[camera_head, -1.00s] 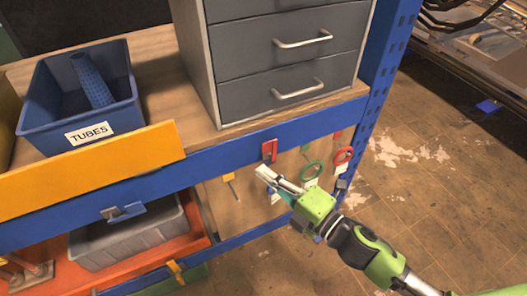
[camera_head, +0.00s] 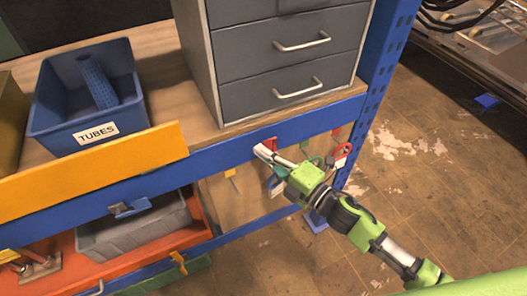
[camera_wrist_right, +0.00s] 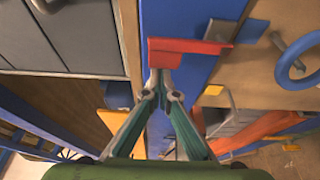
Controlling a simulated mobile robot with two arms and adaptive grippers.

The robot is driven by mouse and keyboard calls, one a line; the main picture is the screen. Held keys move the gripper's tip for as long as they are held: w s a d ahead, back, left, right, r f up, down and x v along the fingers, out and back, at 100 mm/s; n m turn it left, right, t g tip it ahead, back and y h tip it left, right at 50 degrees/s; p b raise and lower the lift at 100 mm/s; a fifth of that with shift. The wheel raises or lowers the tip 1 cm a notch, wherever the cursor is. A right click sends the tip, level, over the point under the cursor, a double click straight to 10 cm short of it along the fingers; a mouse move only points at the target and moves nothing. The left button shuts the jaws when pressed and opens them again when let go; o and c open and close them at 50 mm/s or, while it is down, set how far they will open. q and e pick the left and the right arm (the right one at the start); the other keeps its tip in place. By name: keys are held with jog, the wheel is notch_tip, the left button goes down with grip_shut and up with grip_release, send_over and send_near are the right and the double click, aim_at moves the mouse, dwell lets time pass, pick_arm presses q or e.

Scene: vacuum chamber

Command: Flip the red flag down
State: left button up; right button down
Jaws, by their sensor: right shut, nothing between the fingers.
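The red flag (camera_head: 270,142) is on the blue beam at the front of the bench, below the drawer unit. In the head view my right gripper (camera_head: 258,151) is at the flag's lower left and hides part of it. The flag also shows as a flat red bar with a short arm in the right wrist view (camera_wrist_right: 190,48). There the shut, empty fingertips (camera_wrist_right: 160,76) are right at its lower end. I cannot tell if they touch it. My left gripper is not in view.
A blue bin (camera_head: 55,128) labelled TUBES stands on the bench at left, beside the grey drawer unit (camera_head: 240,97). Red and green ring-handled tools (camera_head: 342,152) hang to the right of the flag. Open floor (camera_head: 430,190) lies to the right.

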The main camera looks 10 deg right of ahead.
aim_at(269, 142)
jog(key=shift+d, duration=0.1)
